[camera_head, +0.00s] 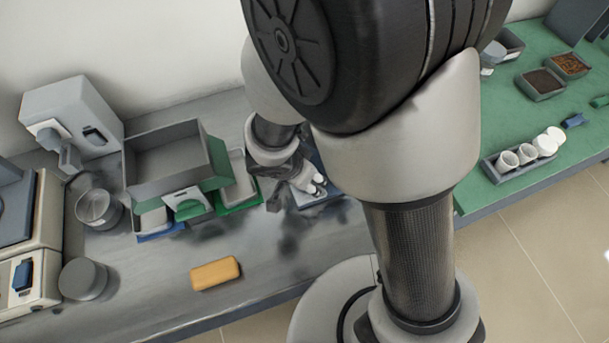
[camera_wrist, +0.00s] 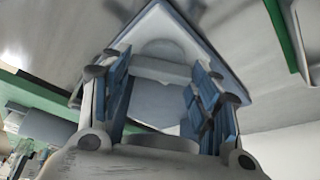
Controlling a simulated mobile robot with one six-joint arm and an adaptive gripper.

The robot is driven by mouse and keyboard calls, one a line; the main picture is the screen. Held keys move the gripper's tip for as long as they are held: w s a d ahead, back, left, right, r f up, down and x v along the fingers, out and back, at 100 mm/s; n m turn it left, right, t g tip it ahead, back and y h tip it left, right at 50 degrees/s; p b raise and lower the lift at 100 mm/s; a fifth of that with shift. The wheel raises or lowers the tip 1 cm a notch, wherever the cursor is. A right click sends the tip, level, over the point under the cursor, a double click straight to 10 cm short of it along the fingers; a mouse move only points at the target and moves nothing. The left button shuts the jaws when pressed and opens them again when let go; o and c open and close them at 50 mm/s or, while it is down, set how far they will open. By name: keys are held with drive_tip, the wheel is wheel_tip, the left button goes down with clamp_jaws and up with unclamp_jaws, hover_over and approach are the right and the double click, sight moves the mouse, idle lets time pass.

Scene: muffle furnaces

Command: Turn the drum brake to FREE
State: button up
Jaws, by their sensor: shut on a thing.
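My gripper (camera_head: 314,184) is low over the bench, at a blue-grey unit (camera_head: 318,201) largely hidden by my arm. In the wrist view my gripper (camera_wrist: 164,82) has its blue-padded fingers on either side of a pale grey bar (camera_wrist: 160,70), shut on it. The bar looks like the drum brake's handle. It lies across a rounded pale part on a light plate with blue-grey edges (camera_wrist: 203,38). No FREE marking is readable, so I cannot tell the brake's setting.
Left of my gripper stand a grey open bin (camera_head: 165,165) and green-edged trays (camera_head: 236,196). A yellow-orange block (camera_head: 215,273) lies on the bench front. A metal bowl (camera_head: 98,209) and a grey cylinder (camera_head: 83,279) stand farther left. A crucible tray (camera_head: 507,172) sits on the green bench.

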drive_tip(key=shift+d+n+t+y, duration=0.1)
drive_tip(key=shift+n+t+y, duration=0.25)
drive_tip(key=shift+n, duration=0.85)
drive_tip(key=o, duration=1)
drive_tip(key=shift+o, duration=0.2)
drive_tip(key=shift+r, duration=0.1)
drive_tip(key=v, duration=1.2)
drive_tip(key=shift+c, duration=0.2)
